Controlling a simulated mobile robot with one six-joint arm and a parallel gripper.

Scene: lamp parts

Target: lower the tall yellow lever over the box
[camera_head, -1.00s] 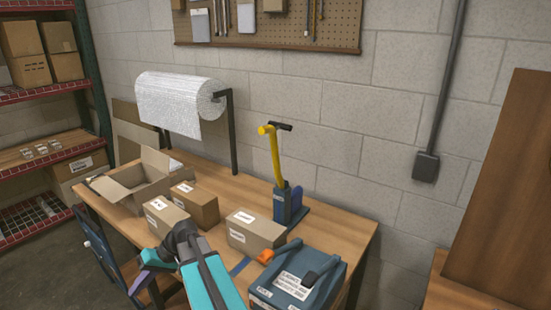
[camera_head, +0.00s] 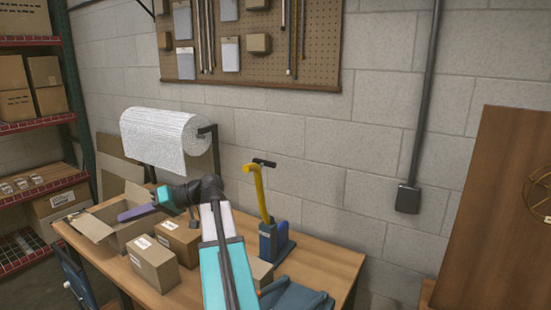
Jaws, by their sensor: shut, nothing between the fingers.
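The tall yellow lever (camera_head: 261,196) stands upright on its blue base (camera_head: 274,241) on the workbench, with a dark crossbar handle (camera_head: 264,163) at its top. The box (camera_head: 262,271) beside the base is mostly hidden behind my arm; only its right part shows. My gripper (camera_head: 128,213), purple, is shut and empty. It points left, in front of the open carton in the picture, well to the left of the lever. I cannot tell whether it is above the carton or nearer to me.
Two closed cardboard boxes (camera_head: 154,264) (camera_head: 179,240) and an open carton (camera_head: 94,226) stand on the bench (camera_head: 318,262) at left. A bubble-wrap roll (camera_head: 165,140) hangs behind. Bench right of the lever is clear.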

